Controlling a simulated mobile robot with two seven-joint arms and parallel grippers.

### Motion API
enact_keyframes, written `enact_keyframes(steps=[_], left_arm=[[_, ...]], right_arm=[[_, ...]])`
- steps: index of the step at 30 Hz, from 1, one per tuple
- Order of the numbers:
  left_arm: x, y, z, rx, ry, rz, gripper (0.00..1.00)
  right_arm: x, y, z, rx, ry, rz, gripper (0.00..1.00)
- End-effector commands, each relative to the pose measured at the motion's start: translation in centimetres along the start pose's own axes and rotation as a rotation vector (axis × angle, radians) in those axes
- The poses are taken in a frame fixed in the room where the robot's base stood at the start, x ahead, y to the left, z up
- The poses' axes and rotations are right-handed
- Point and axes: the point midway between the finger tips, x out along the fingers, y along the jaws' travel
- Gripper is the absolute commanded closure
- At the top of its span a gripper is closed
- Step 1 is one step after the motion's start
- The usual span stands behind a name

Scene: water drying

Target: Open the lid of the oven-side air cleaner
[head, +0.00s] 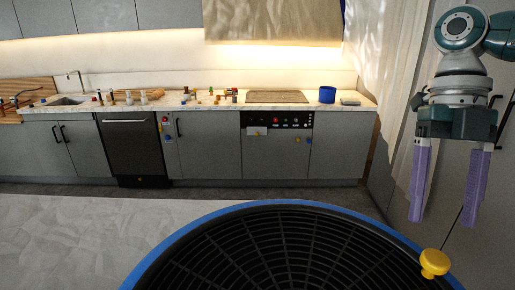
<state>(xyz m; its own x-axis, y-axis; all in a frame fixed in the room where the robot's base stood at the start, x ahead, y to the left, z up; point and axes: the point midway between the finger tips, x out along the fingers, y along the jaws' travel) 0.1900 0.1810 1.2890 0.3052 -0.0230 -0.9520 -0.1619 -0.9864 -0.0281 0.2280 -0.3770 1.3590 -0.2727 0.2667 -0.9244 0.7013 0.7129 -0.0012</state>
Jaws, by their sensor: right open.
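A large round black grille with a blue rim (290,206) fills the bottom of the head view; it looks like the top of the air cleaner, and its lower part is cut off by the frame. The grille lies flat and looks closed. A yellow knob (434,263) stands at its right edge. My right gripper (442,222) hangs at the right with its two purple fingers pointing down, wide apart and empty. In the picture its fingertips are above the knob, apart from it. My left gripper is out of view.
A kitchen counter (221,105) with several small objects and a blue pot (327,94) runs along the back wall. Below it are grey cabinets, a dark dishwasher-like front (131,150) and an oven-like panel (277,134).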

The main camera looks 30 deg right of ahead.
Motion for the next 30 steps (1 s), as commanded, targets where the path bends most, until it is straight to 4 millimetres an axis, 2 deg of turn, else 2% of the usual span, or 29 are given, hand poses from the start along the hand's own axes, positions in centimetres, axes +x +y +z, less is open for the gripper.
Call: enact_keyframes(steps=[1,2,6,10,30], left_arm=[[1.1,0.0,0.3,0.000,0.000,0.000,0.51],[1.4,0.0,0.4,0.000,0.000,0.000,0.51],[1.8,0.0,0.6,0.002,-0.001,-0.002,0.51],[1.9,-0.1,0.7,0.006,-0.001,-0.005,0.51],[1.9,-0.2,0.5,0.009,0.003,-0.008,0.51]], right_arm=[[-0.7,0.1,0.4,0.000,-0.006,0.005,0.27],[-1.3,0.1,0.3,-0.001,-0.006,0.004,0.27],[-3.1,0.1,0.2,-0.001,-0.002,0.004,0.27],[-4.0,0.0,0.0,-0.001,0.001,0.002,0.27],[-4.2,0.0,0.0,0.000,0.002,0.001,0.27]])
